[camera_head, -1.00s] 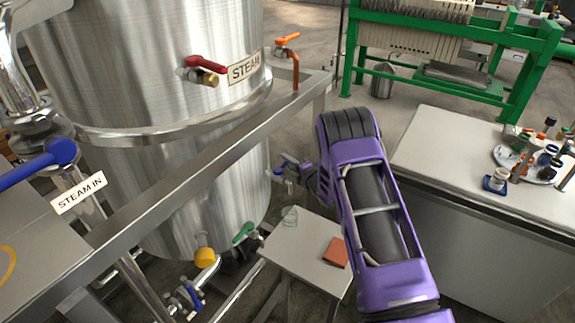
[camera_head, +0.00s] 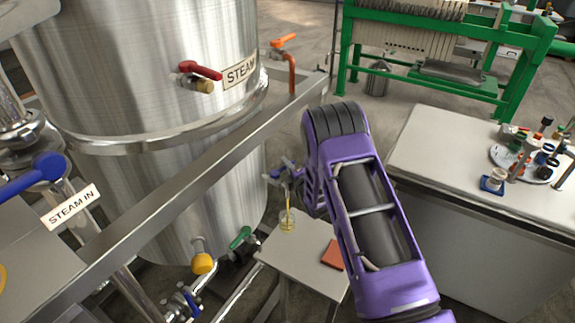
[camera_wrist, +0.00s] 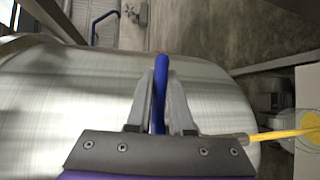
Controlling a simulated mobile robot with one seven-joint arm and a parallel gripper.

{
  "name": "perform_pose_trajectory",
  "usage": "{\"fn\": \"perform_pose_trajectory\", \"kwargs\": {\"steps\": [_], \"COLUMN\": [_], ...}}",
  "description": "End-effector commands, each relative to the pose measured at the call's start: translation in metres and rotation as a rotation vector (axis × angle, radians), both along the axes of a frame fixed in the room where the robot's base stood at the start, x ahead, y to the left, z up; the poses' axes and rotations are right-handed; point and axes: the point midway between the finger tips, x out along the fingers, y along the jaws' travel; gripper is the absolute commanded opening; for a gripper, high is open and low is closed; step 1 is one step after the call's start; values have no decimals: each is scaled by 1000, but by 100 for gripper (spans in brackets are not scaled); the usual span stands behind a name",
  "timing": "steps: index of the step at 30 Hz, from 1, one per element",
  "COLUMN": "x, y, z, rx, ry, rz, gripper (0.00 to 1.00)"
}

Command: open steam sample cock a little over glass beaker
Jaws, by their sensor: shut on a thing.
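The sample cock has a blue handle (camera_wrist: 161,95), which stands between the two grey fingers of my gripper (camera_wrist: 160,80) in the wrist view. My gripper (camera_head: 284,167) is shut on this handle beside the tank's lower right wall in the head view. A thin yellow stream (camera_head: 288,195) falls from the cock into the glass beaker (camera_head: 287,222) below it. The stream (camera_wrist: 285,135) also shows at the right of the wrist view. The beaker stands upright on a small pale table (camera_head: 300,262) and has yellow liquid in it. Its exact level is too small to tell.
The large steel tank (camera_head: 150,60) fills the left, with a red-handled valve (camera_head: 200,72) by a STEAM label. A steel rail (camera_head: 185,185) crosses in front. A red-brown pad (camera_head: 333,253) lies on the small table. A white bench (camera_head: 470,185) stands at right.

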Motion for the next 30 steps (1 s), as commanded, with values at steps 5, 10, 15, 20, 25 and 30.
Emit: {"fn": "perform_pose_trajectory", "kwargs": {"steps": [5, 10, 15, 20, 25, 30], "x": [1, 0, -1, -14, -43, -80], "y": [-2, -2, -2, -7, -21, -36], "z": [1, 1, 1, 4, 10, 17], "rx": [0, -1, 0, -2, -3, -1], "ry": [-3, -2, 0, 1, 3, 3], "rz": [-3, -2, -1, -1, -2, -2], "gripper": [47, 50, 50, 50, 50, 50]}}
